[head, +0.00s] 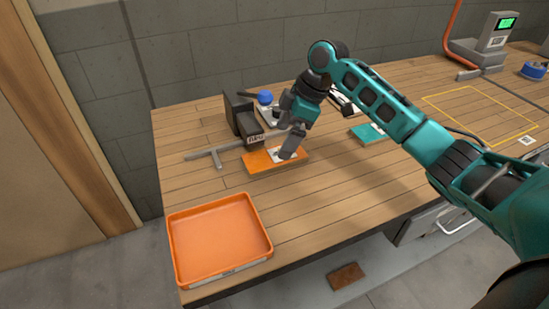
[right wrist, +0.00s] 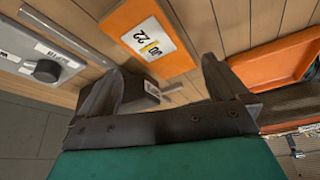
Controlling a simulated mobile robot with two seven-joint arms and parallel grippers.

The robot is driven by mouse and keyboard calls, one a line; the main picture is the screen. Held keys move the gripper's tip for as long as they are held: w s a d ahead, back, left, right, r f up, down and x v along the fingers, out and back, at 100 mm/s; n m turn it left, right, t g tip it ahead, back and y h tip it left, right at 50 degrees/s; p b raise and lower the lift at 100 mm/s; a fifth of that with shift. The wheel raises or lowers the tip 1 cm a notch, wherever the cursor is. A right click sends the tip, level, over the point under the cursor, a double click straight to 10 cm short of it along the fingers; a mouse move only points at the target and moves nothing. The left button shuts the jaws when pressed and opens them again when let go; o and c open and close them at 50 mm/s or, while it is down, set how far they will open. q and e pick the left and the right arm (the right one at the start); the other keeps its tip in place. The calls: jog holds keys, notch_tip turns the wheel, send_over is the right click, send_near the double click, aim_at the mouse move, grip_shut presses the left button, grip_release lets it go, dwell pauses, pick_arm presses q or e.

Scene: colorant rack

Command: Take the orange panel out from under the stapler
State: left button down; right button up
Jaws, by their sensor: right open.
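The orange panel (head: 262,167) lies on the wooden table, and a white label shows on its top. It also shows in the right wrist view (right wrist: 125,18), with its label readable as a "22" marking. My right gripper (head: 287,152) points down at the panel's right part, its fingers partly covering it. In the right wrist view the two fingers (right wrist: 163,70) are apart with nothing held between them. A dark block (head: 240,117) with a white label stands behind the panel's left part; I cannot tell whether it is the stapler. No stapler is clearly seen on the panel. My left gripper is out of view.
A grey T-shaped bar (head: 217,158) lies left of the panel. An empty orange tray (head: 263,225) sits at the table's front left. A blue round item (head: 265,97) and a teal panel (head: 367,133) are behind and to the right. The front middle of the table is clear.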

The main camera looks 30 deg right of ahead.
aim_at(257, 163)
jog(key=shift+d+x, duration=0.1)
jog(key=shift+x, duration=1.3)
jog(key=shift+d+x, duration=0.15)
jog(key=shift+x, duration=1.2)
jog(key=shift+c, duration=0.4)
jog(key=c, duration=1)
jog(key=shift+d, duration=0.1)
